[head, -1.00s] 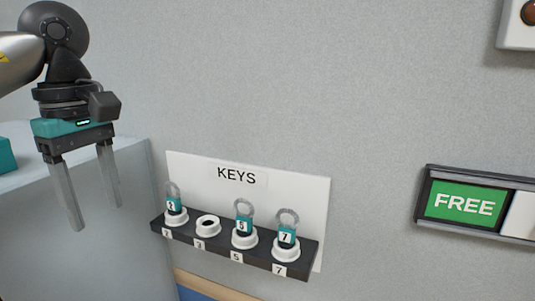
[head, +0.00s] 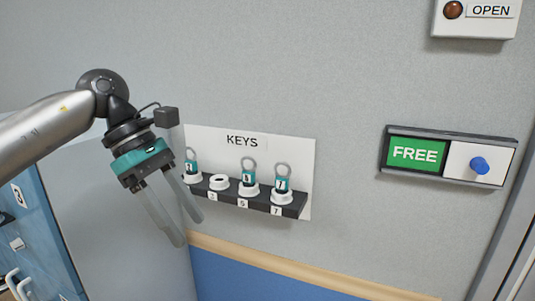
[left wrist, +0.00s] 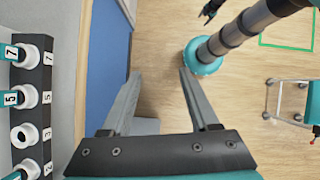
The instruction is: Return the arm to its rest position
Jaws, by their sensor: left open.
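My left gripper (head: 189,231) is open and empty, pointing down in front of the wall just left of the key rack (head: 243,196). In the left wrist view its two fingers (left wrist: 160,75) stand apart with nothing between them. Keys with teal tags stand on white pegs: the 5 key (head: 249,177), the 7 key (head: 282,180) and one at the left end (head: 191,166). The peg marked 3 (head: 219,182) is empty. A small dark claw shape (left wrist: 210,10) at the top of the wrist view may be my right gripper; its jaws are unclear.
A FREE sign with a blue knob (head: 480,165) is on the wall at the right, below an OPEN box (head: 475,15). A grey cabinet side (head: 120,230) stands behind and below the left arm. The wall between rack and sign is clear.

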